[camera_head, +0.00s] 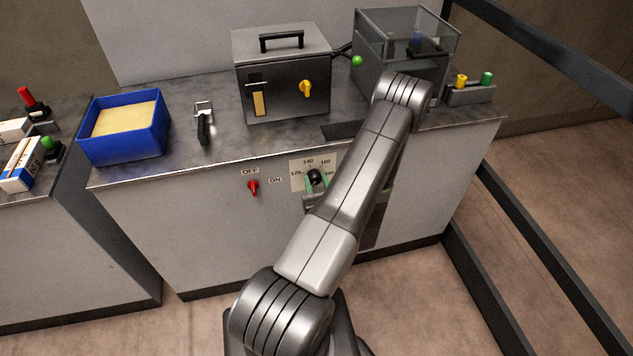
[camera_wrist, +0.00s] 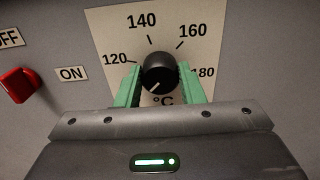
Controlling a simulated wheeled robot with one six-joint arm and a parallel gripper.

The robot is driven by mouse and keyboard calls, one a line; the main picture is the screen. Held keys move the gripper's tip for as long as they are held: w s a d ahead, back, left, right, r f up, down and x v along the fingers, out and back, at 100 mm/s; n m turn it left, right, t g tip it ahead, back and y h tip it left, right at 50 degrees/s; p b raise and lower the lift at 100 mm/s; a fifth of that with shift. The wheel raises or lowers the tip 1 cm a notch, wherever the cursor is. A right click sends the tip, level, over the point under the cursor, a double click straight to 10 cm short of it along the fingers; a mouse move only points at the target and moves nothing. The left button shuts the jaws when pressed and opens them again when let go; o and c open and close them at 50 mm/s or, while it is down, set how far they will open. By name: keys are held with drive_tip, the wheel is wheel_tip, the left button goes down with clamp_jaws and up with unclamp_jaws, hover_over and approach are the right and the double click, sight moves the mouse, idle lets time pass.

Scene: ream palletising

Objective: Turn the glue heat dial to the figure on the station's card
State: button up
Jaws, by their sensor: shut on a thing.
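The glue heat dial is a black round knob (camera_wrist: 160,72) on a beige scale plate (camera_wrist: 106,30) marked 120, 140, 160 and 180 °C. Its white pointer line slants to the lower left, below the 120 mark. In the head view the knob (camera_head: 314,176) is on the front of the counter. My gripper (camera_wrist: 161,84) is shut on the knob, one green finger at its left and one at its right. The right finger partly covers the 180 mark. In the head view my gripper (camera_head: 316,187) is partly hidden by my arm. I cannot make out a station card.
A red switch (camera_head: 253,187) between OFF and ON labels is left of the dial. On the counter (camera_head: 180,150) are a blue bin (camera_head: 125,147), a clamp-like tool (camera_head: 204,122), a metal box (camera_head: 275,98) with a yellow knob, and a clear-sided box (camera_head: 400,55). Dark rails stand at right.

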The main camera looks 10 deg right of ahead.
drive_tip(key=shift+c, duration=0.9)
